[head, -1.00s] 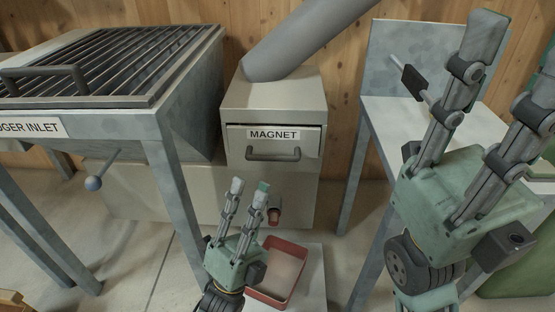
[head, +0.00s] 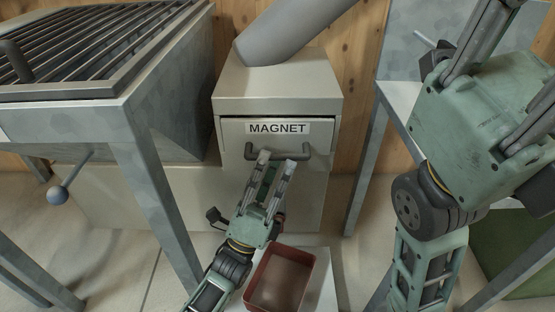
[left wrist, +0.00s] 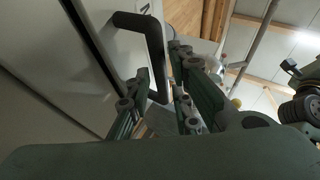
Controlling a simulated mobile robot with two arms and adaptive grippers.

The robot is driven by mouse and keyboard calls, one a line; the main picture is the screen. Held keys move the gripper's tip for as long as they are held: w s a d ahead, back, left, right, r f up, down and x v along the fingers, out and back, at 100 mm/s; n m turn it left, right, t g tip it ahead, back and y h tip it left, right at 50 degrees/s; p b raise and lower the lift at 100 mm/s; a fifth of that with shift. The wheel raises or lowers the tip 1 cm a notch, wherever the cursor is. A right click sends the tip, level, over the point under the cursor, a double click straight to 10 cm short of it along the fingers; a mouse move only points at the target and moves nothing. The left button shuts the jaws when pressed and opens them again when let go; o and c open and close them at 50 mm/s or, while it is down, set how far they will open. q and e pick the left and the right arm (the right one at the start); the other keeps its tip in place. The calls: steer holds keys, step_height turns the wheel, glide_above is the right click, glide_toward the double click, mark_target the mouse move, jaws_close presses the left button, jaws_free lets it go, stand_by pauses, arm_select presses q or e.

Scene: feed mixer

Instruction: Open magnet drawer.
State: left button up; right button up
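The magnet drawer (head: 232,131) is a beige front labelled MAGNET in a beige housing and looks shut. Its dark bar handle (head: 250,151) runs across the front below the label. My left gripper (head: 277,160) is open at the handle, its fingertips overlapping the bar in the head view. In the left wrist view the handle (left wrist: 153,45) reaches in between the spread fingers (left wrist: 160,90); I cannot tell whether they touch it. My right gripper (head: 512,85) is at the right, close to the camera, fingers spread and empty, their tips cut off by the frame.
A grate-topped inlet table (head: 130,120) with a ball-ended lever (head: 58,195) stands left. A grey pipe (head: 300,25) enters the housing from above. A red tray (head: 305,262) sits below the drawer. A grey stand (head: 368,165) is right.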

mark_target(294, 138)
arm_select(q)
steer(key=shift+x, duration=1.15)
steer(key=shift+c, duration=0.2)
jaws_close()
